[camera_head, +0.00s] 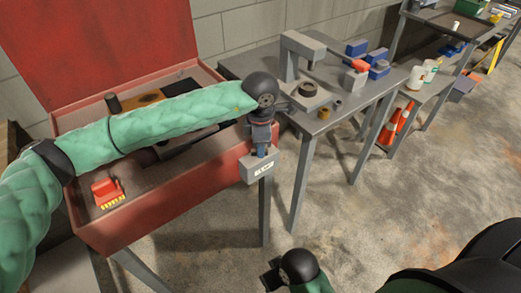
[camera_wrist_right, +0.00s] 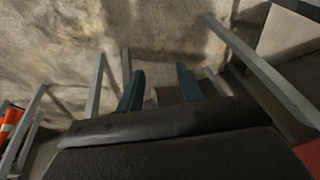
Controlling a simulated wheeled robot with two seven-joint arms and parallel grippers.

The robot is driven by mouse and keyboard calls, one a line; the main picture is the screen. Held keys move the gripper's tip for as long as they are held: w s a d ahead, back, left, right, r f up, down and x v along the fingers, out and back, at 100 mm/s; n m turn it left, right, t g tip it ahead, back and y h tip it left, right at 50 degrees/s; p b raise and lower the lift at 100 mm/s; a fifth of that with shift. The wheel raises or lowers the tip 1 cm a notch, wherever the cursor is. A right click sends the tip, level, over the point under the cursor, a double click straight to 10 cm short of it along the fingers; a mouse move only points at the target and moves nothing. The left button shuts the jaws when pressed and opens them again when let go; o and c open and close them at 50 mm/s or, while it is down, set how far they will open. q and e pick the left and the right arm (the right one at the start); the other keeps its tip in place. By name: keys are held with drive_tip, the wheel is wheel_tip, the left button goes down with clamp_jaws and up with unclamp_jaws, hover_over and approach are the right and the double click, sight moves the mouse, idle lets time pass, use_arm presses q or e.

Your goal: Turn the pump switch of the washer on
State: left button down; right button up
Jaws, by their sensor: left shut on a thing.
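The washer is a red open-topped tank (camera_head: 150,222) on legs, with its red lid raised behind it. A small grey box with a white label, which looks like the pump switch (camera_head: 258,170), is on its front right corner; the label is too small to read. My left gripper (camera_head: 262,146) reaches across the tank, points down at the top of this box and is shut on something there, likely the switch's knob. The gripper hides the knob, so its position cannot be told. My right gripper (camera_wrist_right: 160,74) is low over the floor, its fingers apart with nothing between them.
Inside the tank lie a red brush with yellow bristles (camera_head: 107,192) and dark parts. A grey bench (camera_head: 335,118) with a press-like tool (camera_head: 297,55) and blue and red items stands to the right. Orange cones (camera_head: 398,122) stand beyond. The floor in front is clear.

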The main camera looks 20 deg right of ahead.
use_arm(q)
drive_tip(key=shift+n+b, duration=0.6)
drive_tip(key=shift+b, duration=0.05)
use_arm(e)
drive_tip(key=shift+w+a+f+t+y, duration=0.15)
drive_tip(key=shift+w+a+f+y, duration=0.1)
drive_tip(key=shift+a+f, duration=0.45)
drive_tip(key=shift+w+a+f+t+y, duration=0.15)
drive_tip(key=shift+w+a+f, duration=0.05)
drive_tip(key=shift+a+f, duration=0.4)
use_arm(q)
drive_tip(key=c, duration=1.4)
unclamp_jaws()
drive_tip(key=shift+r, duration=0.1)
use_arm(e)
drive_tip(key=shift+s+d, duration=0.1)
drive_tip(key=shift+s, duration=0.05)
use_arm(q)
drive_tip(key=shift+w, duration=0.1)
